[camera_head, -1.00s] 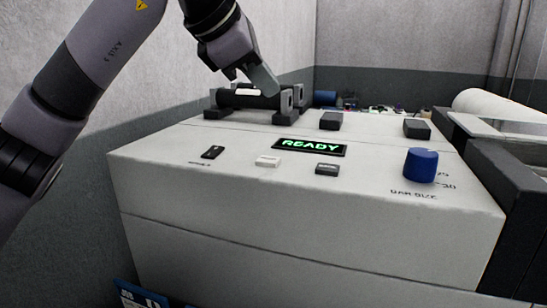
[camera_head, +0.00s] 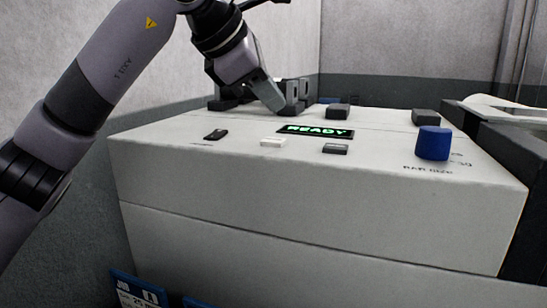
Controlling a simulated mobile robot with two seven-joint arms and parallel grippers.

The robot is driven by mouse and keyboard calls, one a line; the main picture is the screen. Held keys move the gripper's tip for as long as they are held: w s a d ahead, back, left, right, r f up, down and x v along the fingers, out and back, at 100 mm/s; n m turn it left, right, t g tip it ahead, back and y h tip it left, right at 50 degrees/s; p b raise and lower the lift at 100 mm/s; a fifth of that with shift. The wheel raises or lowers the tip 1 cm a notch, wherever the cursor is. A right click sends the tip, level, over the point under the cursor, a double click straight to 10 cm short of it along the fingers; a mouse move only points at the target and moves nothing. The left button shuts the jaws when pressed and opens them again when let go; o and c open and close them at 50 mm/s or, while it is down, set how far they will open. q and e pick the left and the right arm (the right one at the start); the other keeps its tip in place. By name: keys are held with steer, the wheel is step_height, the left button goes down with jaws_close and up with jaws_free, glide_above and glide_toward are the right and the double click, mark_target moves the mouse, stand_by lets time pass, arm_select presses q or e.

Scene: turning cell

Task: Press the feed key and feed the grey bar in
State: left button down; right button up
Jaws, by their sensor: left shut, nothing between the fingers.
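My left gripper (camera_head: 272,99) is shut and empty. It points down above the back left of the light grey machine top, in front of the dark brackets (camera_head: 292,96). On the top are a black key (camera_head: 216,134), a white key (camera_head: 273,142) and a dark grey key (camera_head: 335,148); I cannot read which is the feed key. A display (camera_head: 316,131) glows green with READY. A blue knob (camera_head: 433,143) stands at the right, by a bar size marking. I cannot make out the grey bar. My right gripper is out of view.
Two dark blocks stand farther back on the top, one near the middle (camera_head: 338,111) and one at the right (camera_head: 425,117). A dark-framed unit (camera_head: 508,143) borders the right side. Blue-edged labels (camera_head: 140,290) show low at the left. The front of the top is clear.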

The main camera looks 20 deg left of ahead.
mark_target(270, 141)
arm_select(q)
step_height(270, 141, down, 3)
steer(key=shift+b, duration=0.7)
steer(key=shift+f, duration=0.15)
stand_by(1.3)
steer(key=shift+f, duration=0.3)
